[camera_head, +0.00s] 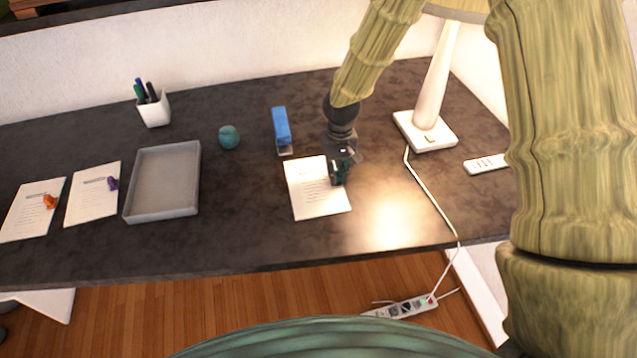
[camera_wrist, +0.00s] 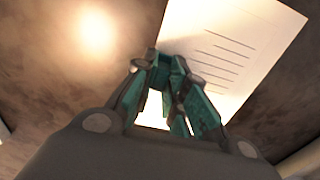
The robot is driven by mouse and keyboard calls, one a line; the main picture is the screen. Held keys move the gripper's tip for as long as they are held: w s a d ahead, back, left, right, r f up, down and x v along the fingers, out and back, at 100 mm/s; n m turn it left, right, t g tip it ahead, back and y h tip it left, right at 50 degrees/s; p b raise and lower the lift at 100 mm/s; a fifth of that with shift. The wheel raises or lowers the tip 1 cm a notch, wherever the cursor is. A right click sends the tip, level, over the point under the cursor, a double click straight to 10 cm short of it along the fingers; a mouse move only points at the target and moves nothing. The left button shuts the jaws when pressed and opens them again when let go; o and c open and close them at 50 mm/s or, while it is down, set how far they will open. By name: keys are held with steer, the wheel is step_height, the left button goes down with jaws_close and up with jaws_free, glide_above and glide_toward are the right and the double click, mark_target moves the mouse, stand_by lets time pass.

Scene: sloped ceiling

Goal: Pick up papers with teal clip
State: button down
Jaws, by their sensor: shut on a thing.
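The papers (camera_head: 308,195) lie on the dark desk, right of its middle, and look flat on it. They also show in the wrist view (camera_wrist: 245,45), printed with lines of text. My gripper (camera_head: 338,172) is over their right edge, pointing down. In the wrist view my gripper (camera_wrist: 168,72) has its teal-coloured fingers close together at the papers' near edge, shut on the clip. The teal clip is mostly hidden between the fingers and hard to tell from them.
A blue stapler (camera_head: 281,128), a teal ball (camera_head: 228,137) and a grey tray (camera_head: 128,212) stand to the left. Papers with a purple clip (camera_head: 92,200) and papers with an orange clip (camera_head: 30,215) lie farther left. A lamp (camera_head: 428,130) and its cord are on the right.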

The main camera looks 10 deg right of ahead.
steer(key=shift+r+b, duration=0.3)
steer(key=shift+r, duration=0.45)
step_height(320, 180, up, 2)
steer(key=shift+r+b, duration=0.1)
steer(key=shift+b, duration=0.2)
steer(key=s+a+b, duration=0.1)
steer(key=s+a, duration=0.2)
steer(key=s, duration=0.1)
steer(key=s+a+r+b, duration=0.1)
steer(key=s+a, duration=0.2)
steer(key=s, duration=0.1)
steer(key=s+a+b, duration=0.1)
steer(key=s+a, duration=0.1)
steer(key=s, duration=0.3)
steer(key=shift+a+r, duration=0.15)
steer(key=shift+a, duration=0.25)
steer(key=shift+s+a+r+p, duration=0.1)
steer(key=shift+r+p, duration=0.3)
step_height(320, 180, up, 3)
steer(key=p, duration=0.3)
steer(key=shift+r, duration=0.1)
